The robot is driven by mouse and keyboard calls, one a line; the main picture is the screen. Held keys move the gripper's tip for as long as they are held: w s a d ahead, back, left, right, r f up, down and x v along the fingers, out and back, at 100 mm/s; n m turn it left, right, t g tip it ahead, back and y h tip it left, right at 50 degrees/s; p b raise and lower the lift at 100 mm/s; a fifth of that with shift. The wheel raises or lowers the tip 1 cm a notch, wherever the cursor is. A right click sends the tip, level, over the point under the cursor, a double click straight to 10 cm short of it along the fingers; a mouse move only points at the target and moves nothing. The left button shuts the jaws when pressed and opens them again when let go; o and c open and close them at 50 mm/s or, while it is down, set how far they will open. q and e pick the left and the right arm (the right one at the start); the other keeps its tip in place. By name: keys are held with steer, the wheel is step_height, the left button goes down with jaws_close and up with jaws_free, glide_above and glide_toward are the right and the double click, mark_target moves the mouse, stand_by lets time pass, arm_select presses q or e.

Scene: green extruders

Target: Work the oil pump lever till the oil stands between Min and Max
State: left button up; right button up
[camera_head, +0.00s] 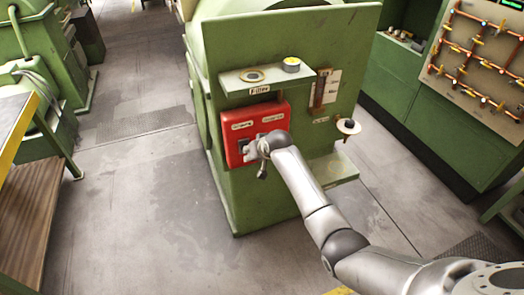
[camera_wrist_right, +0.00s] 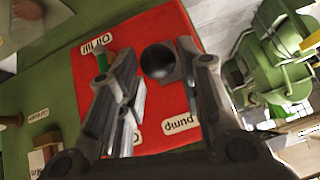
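The red panel (camera_head: 262,128) sits on the front of a green machine. In the right wrist view the panel (camera_wrist_right: 150,30) fills the middle, with upside-down "Oil fill" (camera_wrist_right: 99,46) and "Pump" (camera_wrist_right: 179,124) labels. A black ball knob (camera_wrist_right: 158,60), apparently the lever's end, lies between the fingers of my right gripper (camera_wrist_right: 157,58). These fingers are spread, with visible room beside the ball. In the head view my right gripper (camera_head: 254,148) is at the panel's lower part and hides the lever. The oil gauge (camera_head: 320,90) is brown beside a pale marked plate; its level is too small to read. My left gripper is out of view.
A pale round cup (camera_head: 347,127) sticks out at the machine's right. A pipe board (camera_head: 480,50) stands far right. Floor to the left is clear.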

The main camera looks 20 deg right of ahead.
steer(key=v, duration=0.8)
steer(key=shift+s+d+r, duration=0.15)
steer(key=shift+s, duration=0.2)
